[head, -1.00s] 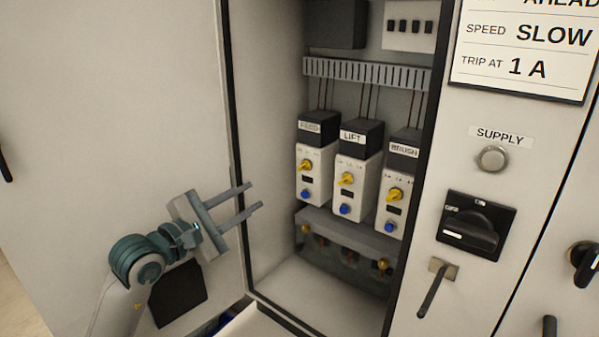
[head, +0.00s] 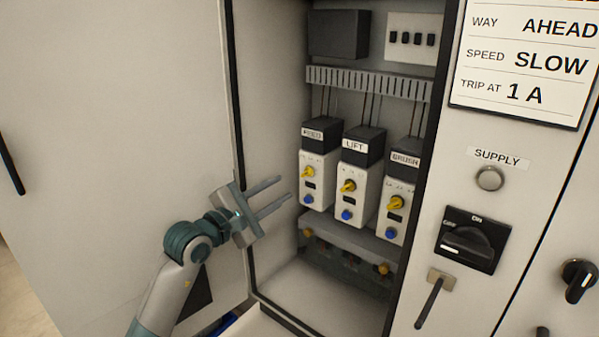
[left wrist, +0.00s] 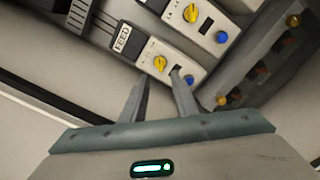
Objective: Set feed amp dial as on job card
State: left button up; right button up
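The FEED unit (head: 318,184) stands leftmost of three units inside the open cabinet, with a yellow dial (head: 308,172) above a blue button (head: 308,199). In the left wrist view its yellow dial (left wrist: 159,63) lies just beyond my fingertips. The job card (head: 524,62) on the right panel reads AHEAD, SLOW and TRIP AT 1 A. My left gripper (head: 285,192) is open and empty, left of the FEED unit and apart from it. The dial's scale marks are too small to read. My right gripper is not in view.
The LIFT unit (head: 359,178) and BRUSH unit (head: 400,200) stand close on the right. The cabinet's left frame edge (head: 240,150) is behind my gripper. A SUPPLY lamp (head: 489,179), black rotary switch (head: 473,240) and handle (head: 431,300) are on the right panel. The cabinet floor is clear.

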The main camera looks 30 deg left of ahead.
aim_at(304, 175)
pick_arm(q)
jog(key=w+p, duration=0.1)
jog(key=w, duration=0.2)
jog(key=w+p, duration=0.1)
jog(key=w, duration=0.2)
jog(key=w+p, duration=0.1)
jog(key=w, duration=0.2)
jog(key=shift+d, duration=0.4)
jog(key=shift+c, duration=0.6)
grip_shut()
